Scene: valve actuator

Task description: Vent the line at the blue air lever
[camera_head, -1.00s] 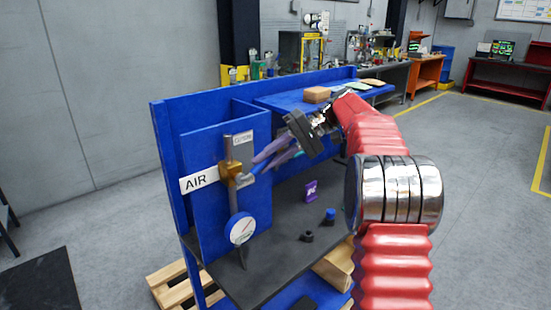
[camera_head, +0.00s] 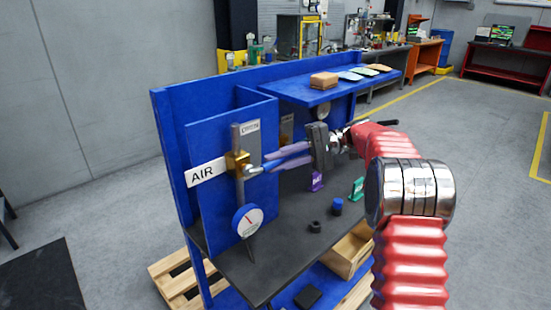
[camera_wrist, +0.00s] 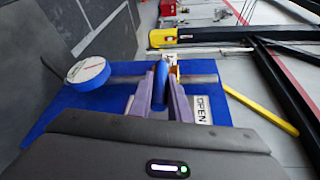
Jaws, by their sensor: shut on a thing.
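The blue air lever (camera_wrist: 160,75) sits between the two purple fingers of my gripper (camera_wrist: 161,92) in the wrist view. In the head view the lever (camera_head: 254,169) sticks out to the right from the brass valve (camera_head: 237,163), beside the white AIR label (camera_head: 207,173). My gripper (camera_head: 267,163) is shut on the lever, coming from the right with its fingers nearly level. The fingers hide part of the lever. An OPEN label (camera_head: 250,128) is above the valve on the blue panel. A round gauge (camera_head: 248,220) hangs below the valve.
The dark bench top (camera_head: 262,270) holds a purple tag (camera_head: 317,181), a green tag (camera_head: 357,188), a black knob (camera_head: 314,227) and a blue-topped knob (camera_head: 337,206). A blue shelf (camera_head: 300,91) above carries a brown block (camera_head: 324,80).

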